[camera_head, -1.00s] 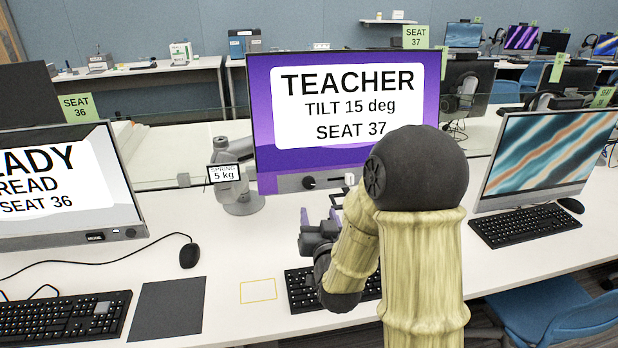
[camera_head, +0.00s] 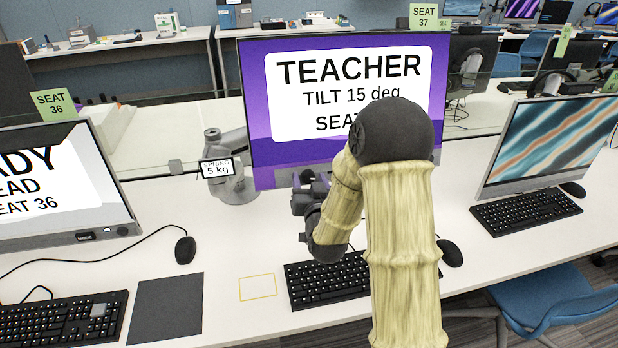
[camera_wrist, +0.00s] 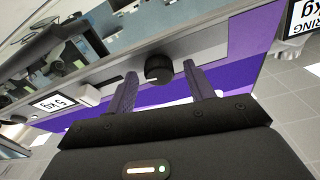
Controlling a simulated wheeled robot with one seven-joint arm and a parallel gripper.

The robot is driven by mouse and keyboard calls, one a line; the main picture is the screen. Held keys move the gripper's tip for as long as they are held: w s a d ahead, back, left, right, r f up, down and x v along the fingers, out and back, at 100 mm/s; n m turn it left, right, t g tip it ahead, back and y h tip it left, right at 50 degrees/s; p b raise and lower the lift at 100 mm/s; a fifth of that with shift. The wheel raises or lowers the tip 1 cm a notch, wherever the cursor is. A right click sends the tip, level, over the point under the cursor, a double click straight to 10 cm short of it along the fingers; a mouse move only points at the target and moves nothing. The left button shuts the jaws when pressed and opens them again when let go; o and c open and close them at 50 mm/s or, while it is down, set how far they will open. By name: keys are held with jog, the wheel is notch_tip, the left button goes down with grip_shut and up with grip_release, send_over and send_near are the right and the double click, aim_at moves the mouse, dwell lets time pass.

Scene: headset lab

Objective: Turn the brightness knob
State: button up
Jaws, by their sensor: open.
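The brightness knob is a black round knob (camera_wrist: 158,68) with a pale mark, on the grey lower bezel of the TEACHER monitor (camera_head: 258,110). In the wrist view it sits between the two purple fingers of my gripper (camera_wrist: 160,70), with a visible gap to each finger. I cannot tell how deep the fingers reach around it. In the head view my gripper (camera_head: 308,190) is at the monitor's lower edge, and my arm hides much of the bezel.
A spring arm base with a 5 kg label (camera_head: 217,168) stands left of the monitor. A keyboard (camera_head: 310,282) and a mouse (camera_head: 450,252) lie below on the white desk (camera_head: 225,255). Another monitor (camera_head: 550,140) stands to the right.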

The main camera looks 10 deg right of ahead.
jog(key=c, duration=1)
jog(key=shift+o, duration=0.2)
